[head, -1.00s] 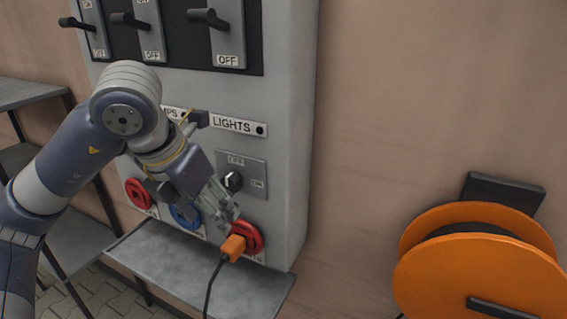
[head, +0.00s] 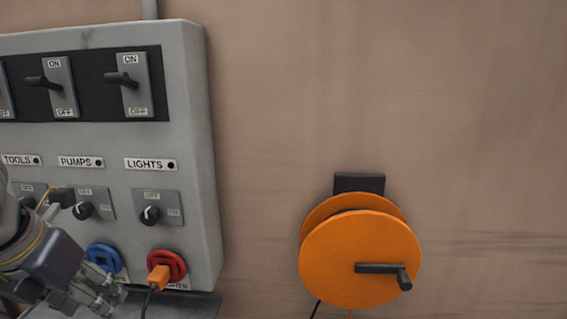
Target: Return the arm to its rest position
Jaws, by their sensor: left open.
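My left gripper (head: 103,290) is at the lower left of the head view, in front of the grey panel and to the left of the orange plug. It is open and holds nothing that I can see. The orange plug (head: 158,277) sits in the red socket (head: 178,264) under the LIGHTS label, with its black cable hanging down. A blue socket (head: 104,257) is partly hidden behind my gripper. My right gripper is not in view.
The grey panel (head: 203,150) carries lever switches (head: 127,82) and rotary knobs (head: 151,214). A grey shelf (head: 203,305) juts out below it. An orange cable reel (head: 345,262) with a crank hangs on the wall to the right. The wall between is clear.

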